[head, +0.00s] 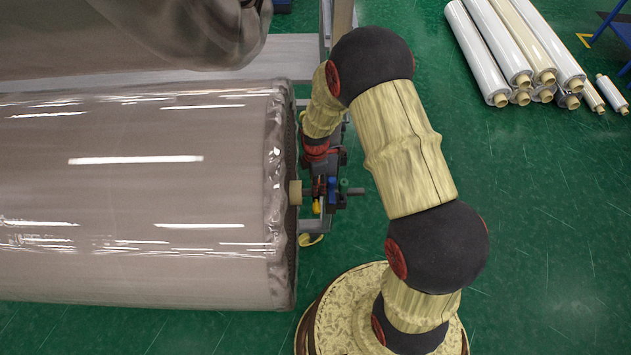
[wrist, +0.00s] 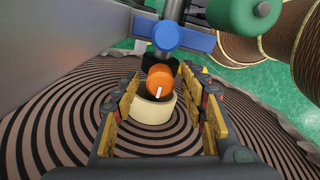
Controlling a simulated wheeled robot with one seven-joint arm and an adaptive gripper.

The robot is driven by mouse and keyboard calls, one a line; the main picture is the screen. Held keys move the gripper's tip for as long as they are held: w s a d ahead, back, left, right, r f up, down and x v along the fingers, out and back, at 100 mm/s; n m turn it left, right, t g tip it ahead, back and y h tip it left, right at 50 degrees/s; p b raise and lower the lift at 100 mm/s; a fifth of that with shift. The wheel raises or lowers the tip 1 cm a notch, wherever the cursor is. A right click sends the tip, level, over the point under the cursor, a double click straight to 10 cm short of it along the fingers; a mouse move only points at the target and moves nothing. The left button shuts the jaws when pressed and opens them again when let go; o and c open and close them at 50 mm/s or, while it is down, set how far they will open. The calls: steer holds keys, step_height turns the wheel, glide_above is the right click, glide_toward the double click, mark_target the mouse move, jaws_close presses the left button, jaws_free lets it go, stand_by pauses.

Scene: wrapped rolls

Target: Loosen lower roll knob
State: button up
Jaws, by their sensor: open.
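The lower wrapped roll (head: 140,190) lies on its side in the head view, in glossy clear film. Its end face, dark and light spiral layers, fills much of the wrist view (wrist: 60,125), with a cream core (wrist: 152,112) at the centre. An orange knob (wrist: 160,77) with a white mark shows in front of the core. My gripper (wrist: 161,86) is open, with its yellow-padded fingers on either side of the knob and core. A gap shows beside the knob, and contact is not visible.
A blue knob (wrist: 166,36) and a green knob (wrist: 253,13) sit close beyond the orange one. A large upper roll (head: 120,35) hangs above at the back. Several smaller rolls (head: 520,50) lie at the upper right.

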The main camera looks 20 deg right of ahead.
step_height(320, 180, up, 12)
stand_by(0.5)
stand_by(0.5)
steer(key=s+r+m+t+b, duration=0.4)
steer(key=s+r+m, duration=1.3)
steer(key=s+r, duration=0.5)
step_height(320, 180, up, 4)
steer(key=shift+d+f+m+t, duration=0.15)
steer(key=shift+m+t, duration=0.15)
steer(key=shift+t, duration=0.5)
